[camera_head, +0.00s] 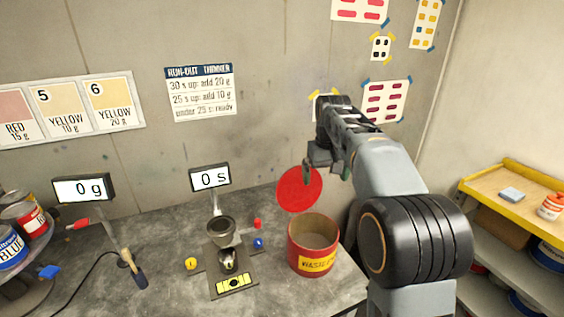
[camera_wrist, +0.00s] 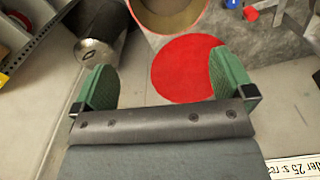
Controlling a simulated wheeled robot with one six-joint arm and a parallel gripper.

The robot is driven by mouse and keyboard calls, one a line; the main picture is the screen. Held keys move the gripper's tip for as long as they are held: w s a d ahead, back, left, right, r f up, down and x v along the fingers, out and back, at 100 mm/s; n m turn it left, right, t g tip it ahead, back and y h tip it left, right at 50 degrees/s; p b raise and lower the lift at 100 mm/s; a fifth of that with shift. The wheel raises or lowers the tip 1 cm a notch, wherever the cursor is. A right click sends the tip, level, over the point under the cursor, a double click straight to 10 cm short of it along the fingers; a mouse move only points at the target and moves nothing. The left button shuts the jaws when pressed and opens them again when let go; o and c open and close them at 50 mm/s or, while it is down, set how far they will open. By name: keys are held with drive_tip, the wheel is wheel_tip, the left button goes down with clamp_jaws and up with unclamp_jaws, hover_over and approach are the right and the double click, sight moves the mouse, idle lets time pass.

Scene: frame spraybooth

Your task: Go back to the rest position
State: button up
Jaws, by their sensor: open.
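My arm reaches up on the right in the head view, and my gripper (camera_head: 322,165) hangs in the air near the back wall. It is above and behind the red waste can (camera_head: 312,262), near the can's round red lid (camera_head: 299,189), and apart from both as far as I can tell. In the wrist view my gripper (camera_wrist: 160,85) has its two green fingers wide apart with nothing between them. The red lid (camera_wrist: 188,68) shows beyond the fingers, and part of the waste can (camera_wrist: 168,14) shows at the top edge.
A viscosity cup on a stand (camera_head: 221,232) is left of the can, under a "0 s" display (camera_head: 209,178). A "0 g" display (camera_head: 83,188) and a brush (camera_head: 133,268) are further left. Paint cans (camera_head: 12,246) stand at the left edge. A yellow-edged shelf (camera_head: 515,200) is at right.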

drive_tip(key=s+f+t, duration=0.1)
drive_tip(key=s+f, duration=0.2)
drive_tip(key=s, duration=0.4)
drive_tip(key=s+f+t, duration=0.2)
drive_tip(key=s+f, duration=0.1)
drive_tip(key=s, duration=0.5)
drive_tip(key=s+f+m+t, duration=0.1)
drive_tip(key=s+f, duration=0.2)
drive_tip(key=s, duration=0.5)
drive_tip(key=shift+f, duration=0.35)
drive_tip(key=shift+s, duration=0.1)
